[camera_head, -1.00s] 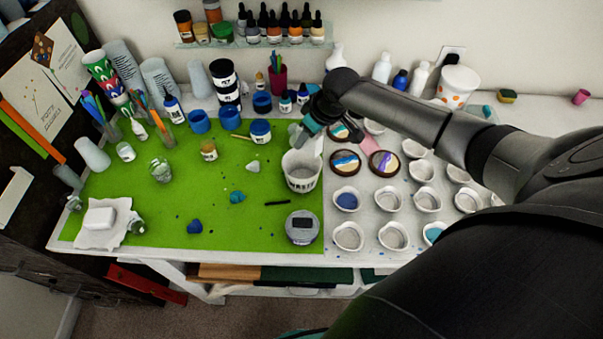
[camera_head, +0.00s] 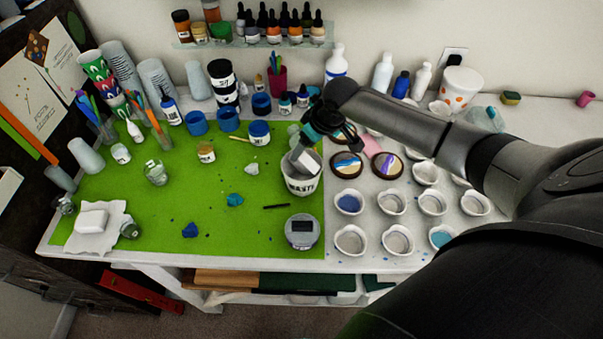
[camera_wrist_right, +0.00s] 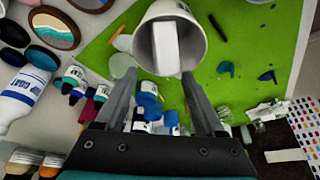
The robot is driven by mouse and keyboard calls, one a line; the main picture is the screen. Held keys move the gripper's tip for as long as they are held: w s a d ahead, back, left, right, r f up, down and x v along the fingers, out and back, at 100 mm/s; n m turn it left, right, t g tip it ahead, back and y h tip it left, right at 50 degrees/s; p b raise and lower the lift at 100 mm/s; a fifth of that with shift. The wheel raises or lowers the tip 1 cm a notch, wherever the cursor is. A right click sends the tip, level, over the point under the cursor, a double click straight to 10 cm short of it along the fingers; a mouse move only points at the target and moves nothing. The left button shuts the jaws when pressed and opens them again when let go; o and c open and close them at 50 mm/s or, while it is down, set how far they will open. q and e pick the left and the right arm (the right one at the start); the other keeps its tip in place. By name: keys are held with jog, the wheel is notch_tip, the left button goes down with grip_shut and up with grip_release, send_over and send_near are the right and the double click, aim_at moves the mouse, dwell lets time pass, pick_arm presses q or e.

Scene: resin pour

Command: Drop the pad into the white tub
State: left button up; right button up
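The white tub (camera_head: 299,188), lettered in black, stands at the right edge of the green mat. The pale pad (camera_head: 306,160) is tilted at the tub's mouth, below my right gripper (camera_head: 318,142). In the right wrist view the pad (camera_wrist_right: 165,50) overlaps the mouth and near rim of the tub (camera_wrist_right: 194,42). I cannot tell whether it rests on the tub or is in the air. In that view my right gripper's fingers (camera_wrist_right: 160,78) are wide apart, with clear gaps on both sides of the pad. My left gripper is not in view.
The green mat (camera_head: 185,215) has free room left of the tub. A grey round device (camera_head: 302,231) stands in front of the tub. Several small white cups (camera_head: 350,202) and round painted coasters (camera_head: 346,165) stand to its right. Blue-lidded jars (camera_head: 259,132) stand behind.

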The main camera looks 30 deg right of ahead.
jog(key=v, duration=1.5)
jog(key=shift+p, duration=0.3)
